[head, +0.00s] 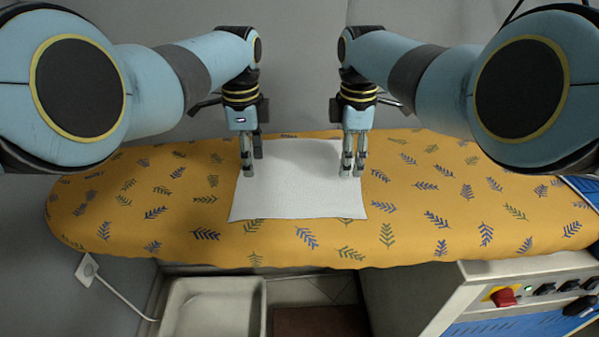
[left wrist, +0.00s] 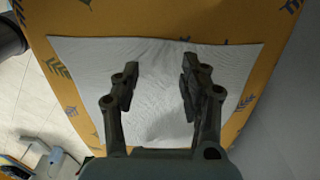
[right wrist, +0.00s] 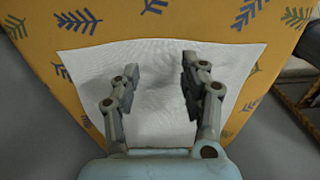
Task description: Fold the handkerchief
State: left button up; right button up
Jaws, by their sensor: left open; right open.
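A white handkerchief (head: 298,190) lies spread out on the yellow ironing board (head: 180,235), near its middle. It looks flat and single-layered, with slight ripples. My left gripper (head: 251,166) points down above its left side, towards the far corner, with jaws open and empty. My right gripper (head: 353,170) points down above its right side, towards the far corner, also open and empty. The cloth shows between the open fingers in the left wrist view (left wrist: 158,75) and in the right wrist view (right wrist: 160,75). The fingers hide small parts of the cloth.
The board's cover has a blue and green leaf print and is bare on both sides of the cloth. A grey machine housing with a red switch (head: 503,297) stands below at the right. A pale basin (head: 212,308) stands below at the left. A wall is behind.

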pick_arm(q)
jog(key=shift+w+f, duration=0.1)
jog(key=shift+f, duration=0.55)
pick_arm(e)
jog(key=shift+w+f, duration=0.1)
jog(key=shift+f, duration=0.5)
pick_arm(q)
jog(key=shift+f, duration=0.2)
pick_arm(e)
jog(key=shift+f, duration=0.25)
pick_arm(q)
jog(key=shift+f, duration=0.2)
pick_arm(e)
jog(key=shift+f, duration=0.2)
pick_arm(q)
jog(key=shift+s, duration=0.3)
jog(key=c, duration=0.8)
pick_arm(e)
jog(key=shift+s, duration=0.25)
jog(key=c, duration=0.8)
pick_arm(q)
jog(key=shift+f, duration=0.1)
grip_shut()
pick_arm(e)
grip_shut()
jog(key=shift+f, duration=0.1)
pick_arm(q)
jog(key=shift+s+a+f, duration=0.1)
pick_arm(e)
jog(key=shift+s+d, duration=0.1)
